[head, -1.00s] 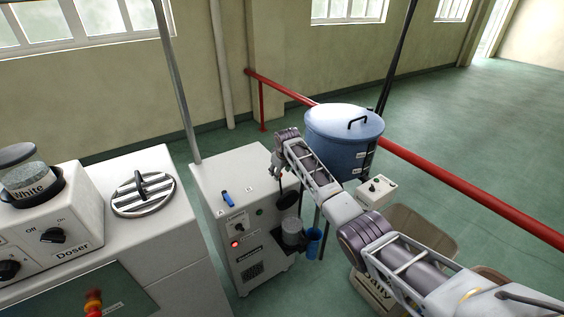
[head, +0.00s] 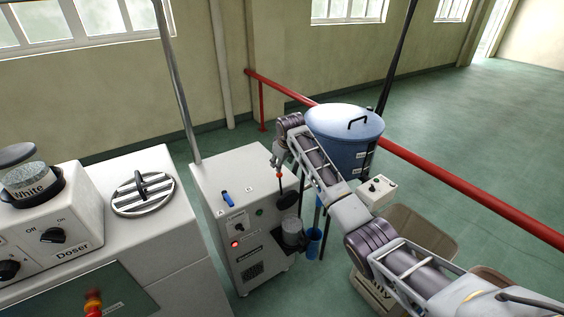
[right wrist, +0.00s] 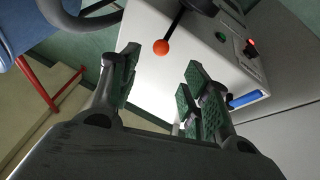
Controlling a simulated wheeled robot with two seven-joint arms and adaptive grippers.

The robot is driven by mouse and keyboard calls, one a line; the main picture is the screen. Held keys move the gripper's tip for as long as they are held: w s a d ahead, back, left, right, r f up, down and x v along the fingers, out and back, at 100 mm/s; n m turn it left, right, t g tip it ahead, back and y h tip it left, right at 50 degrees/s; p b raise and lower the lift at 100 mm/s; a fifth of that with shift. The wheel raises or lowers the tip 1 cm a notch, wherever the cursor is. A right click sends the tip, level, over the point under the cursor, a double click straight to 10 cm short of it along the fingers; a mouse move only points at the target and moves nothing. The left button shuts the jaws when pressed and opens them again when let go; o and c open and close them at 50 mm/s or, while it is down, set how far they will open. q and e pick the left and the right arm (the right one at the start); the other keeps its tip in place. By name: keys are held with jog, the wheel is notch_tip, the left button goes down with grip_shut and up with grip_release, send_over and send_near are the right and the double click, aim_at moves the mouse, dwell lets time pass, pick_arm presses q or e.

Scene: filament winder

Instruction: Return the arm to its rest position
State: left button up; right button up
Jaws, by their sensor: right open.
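My right arm comes in from the lower right in the head view and reaches over the white cabinet (head: 225,178). My right gripper (head: 276,162) is small there, above the cabinet's right rear side. In the right wrist view the right gripper (right wrist: 160,85) is open, with nothing between its green-padded fingers. An orange ball knob (right wrist: 161,47) on a black lever lies just beyond the fingertips, apart from them. The knob also shows as a red dot in the head view (head: 279,174). My left gripper is not in view.
A blue lidded drum (head: 345,135) stands close behind my right forearm. A small control box (head: 376,190) and a tan bin (head: 425,235) are beside the arm. The doser (head: 50,215) stands at left.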

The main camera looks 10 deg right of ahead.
dwell(0.4)
jog(key=s+f+m, duration=0.1)
jog(key=s+f, duration=0.6)
jog(key=s, duration=0.3)
jog(key=s+f+m, duration=0.1)
jog(key=s+f, duration=0.6)
jog(key=s, duration=0.3)
jog(key=s+d+r+m+g, duration=0.1)
jog(key=s+d, duration=0.1)
jog(key=s, duration=1.1)
jog(key=s+d+m, duration=0.2)
jog(key=s, duration=1.1)
notch_tip(320, 180, down, 33)
jog(key=s+g, duration=0.2)
jog(key=s, duration=0.1)
jog(key=s+d+f, duration=0.2)
jog(key=s+f, duration=0.7)
jog(key=s, duration=0.2)
jog(key=s+d+f+g, duration=0.1)
jog(key=s+d+f, duration=0.1)
jog(key=s+f, duration=0.8)
jog(key=shift+s+d+f+n, duration=0.15)
jog(key=shift+s+f+n, duration=0.15)
jog(key=shift+s+n, duration=0.15)
